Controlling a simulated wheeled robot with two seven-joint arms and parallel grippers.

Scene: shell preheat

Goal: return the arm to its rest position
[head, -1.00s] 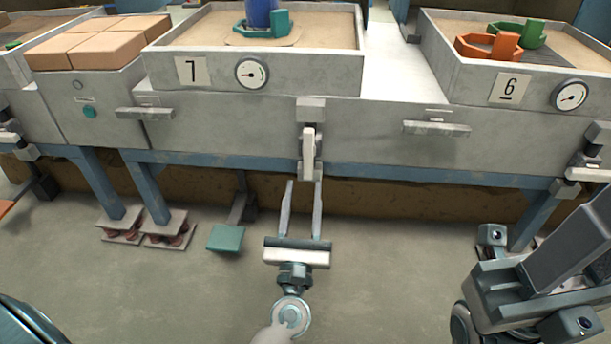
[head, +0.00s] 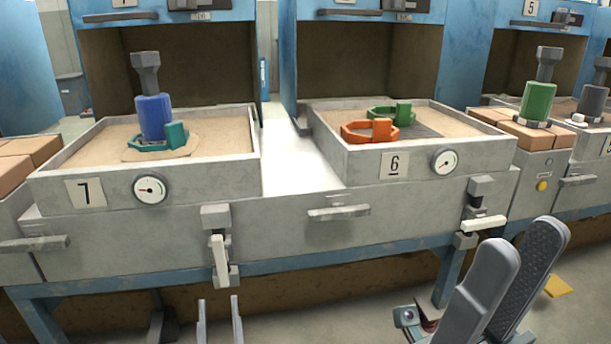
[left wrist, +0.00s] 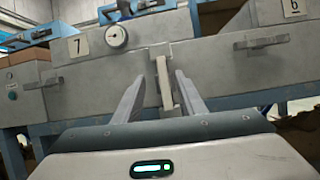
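My left gripper (head: 219,312) is at the bottom of the head view, open and empty. Its fingers point toward the front of unit 7, just below an upright pale lever handle (head: 219,262). In the left wrist view the two fingers (left wrist: 158,98) stand apart, with the lever handle (left wrist: 164,82) showing between them. The head view shows a gap under the lever, so it looks clear of the fingers. My right gripper (head: 515,280) is at the lower right, its two large grey fingers apart with nothing seen between them. Both arms are mostly out of frame.
Sand tray 7 (head: 45,185) holds a blue cylinder (head: 155,117) and a teal ring (head: 160,144). Tray 6 (head: 360,165) holds an orange ring (head: 370,131) and a green ring (head: 391,112). Bar handles (head: 338,212) and another lever (head: 483,223) stick out from the fronts.

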